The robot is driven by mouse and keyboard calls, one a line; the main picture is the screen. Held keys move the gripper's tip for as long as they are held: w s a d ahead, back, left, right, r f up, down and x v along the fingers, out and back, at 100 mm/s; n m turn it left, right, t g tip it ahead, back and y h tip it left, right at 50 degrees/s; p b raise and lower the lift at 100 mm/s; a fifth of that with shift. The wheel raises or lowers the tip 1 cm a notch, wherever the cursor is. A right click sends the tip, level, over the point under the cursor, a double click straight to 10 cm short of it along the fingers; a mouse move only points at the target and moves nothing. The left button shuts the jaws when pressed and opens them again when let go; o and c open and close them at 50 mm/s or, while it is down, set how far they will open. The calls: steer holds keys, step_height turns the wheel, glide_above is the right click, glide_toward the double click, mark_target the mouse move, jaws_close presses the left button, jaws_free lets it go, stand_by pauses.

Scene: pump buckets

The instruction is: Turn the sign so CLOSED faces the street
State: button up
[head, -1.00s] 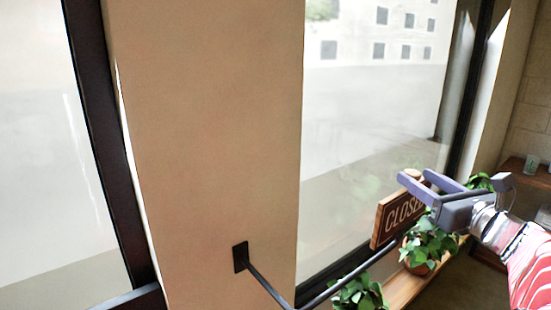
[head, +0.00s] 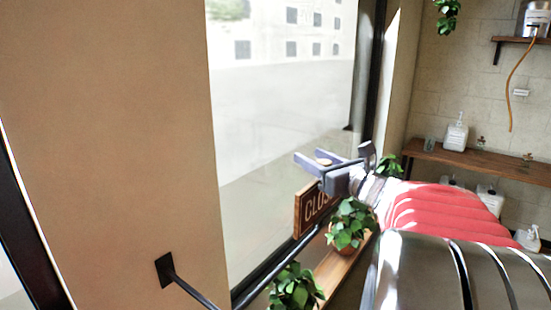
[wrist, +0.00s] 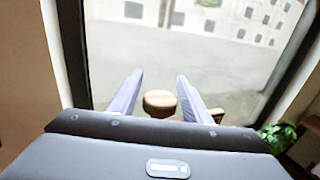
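The wooden sign (head: 312,208) hangs by the window in the head view. Its dark face toward me reads "CLO", and my gripper and a plant hide the rest. My gripper (head: 313,157) is just above the sign, its two grey-blue fingers apart. A round brown wooden knob (wrist: 160,102) sits between the fingers in the wrist view, with a gap on each side. The knob also shows as a tan spot between the fingers in the head view (head: 323,162). The sign's street side is hidden.
Potted plants (head: 350,224) stand on a wooden sill (head: 335,270) below the sign. A dark metal rod (head: 190,292) comes from a wall plate on the pillar. A shelf with bottles (head: 470,158) is at the right. The window glass (head: 270,130) is close behind.

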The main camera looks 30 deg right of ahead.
jaws_close()
stand_by(0.3)
